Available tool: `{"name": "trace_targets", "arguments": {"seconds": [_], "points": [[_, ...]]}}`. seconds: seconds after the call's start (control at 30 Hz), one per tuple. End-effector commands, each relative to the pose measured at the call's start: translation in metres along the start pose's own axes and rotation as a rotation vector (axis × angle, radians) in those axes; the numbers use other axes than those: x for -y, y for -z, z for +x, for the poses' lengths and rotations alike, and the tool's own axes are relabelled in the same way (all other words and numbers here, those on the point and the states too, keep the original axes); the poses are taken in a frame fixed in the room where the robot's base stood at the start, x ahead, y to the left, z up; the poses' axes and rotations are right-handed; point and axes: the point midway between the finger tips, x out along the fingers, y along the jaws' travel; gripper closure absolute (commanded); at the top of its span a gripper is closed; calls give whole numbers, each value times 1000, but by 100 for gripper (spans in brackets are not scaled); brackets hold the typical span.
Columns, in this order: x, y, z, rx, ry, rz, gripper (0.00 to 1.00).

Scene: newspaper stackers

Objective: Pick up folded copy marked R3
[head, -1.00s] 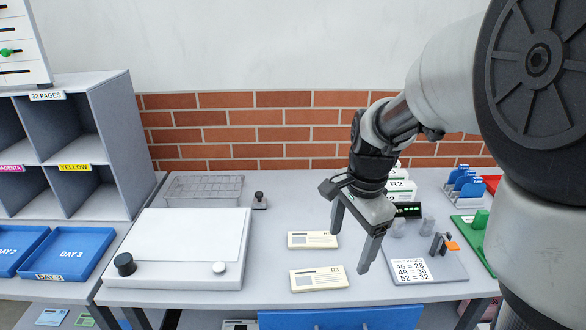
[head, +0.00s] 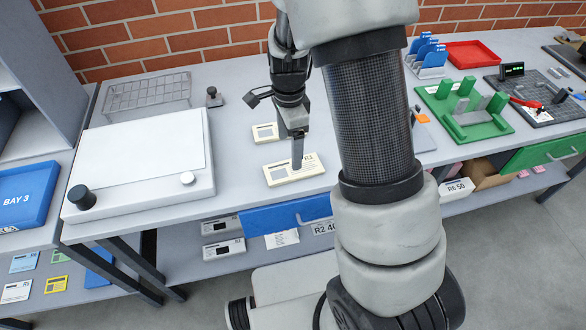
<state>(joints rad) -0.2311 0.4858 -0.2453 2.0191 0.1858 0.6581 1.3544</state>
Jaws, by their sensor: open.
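The folded copy marked R3 (head: 283,174) is a cream, flat piece lying on the grey table near its front edge. My gripper (head: 297,160) points down at it from above, open and empty. One dark finger shows clearly, its tip in front of or at the R3 label; the other is not clearly seen. I cannot tell whether the finger touches the copy. A second cream copy (head: 264,132) lies just behind, partly hidden by my gripper; its marking is not readable.
A white flat board (head: 150,165) with black and white knobs stands to the left. A wire rack (head: 147,93) and a small dark stamp (head: 213,97) are behind. A green fixture (head: 465,113) and a red tray (head: 473,54) are at the right. Bare table surrounds the copies.

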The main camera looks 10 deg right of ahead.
Motion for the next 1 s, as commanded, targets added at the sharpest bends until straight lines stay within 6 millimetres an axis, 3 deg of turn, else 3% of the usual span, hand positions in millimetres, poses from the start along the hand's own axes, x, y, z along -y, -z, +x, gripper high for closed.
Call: {"name": "trace_targets", "arguments": {"seconds": [0.1,0.37,0.6,0.9,1.0], "points": [[0,0,18,0,-2,0,23],[-2,0,37,1,-3,0,23],[-4,-1,72,0,-2,0,23],[-3,-1,78,0,1,-1,23],[-3,-1,78,0,1,-1,37]]}}
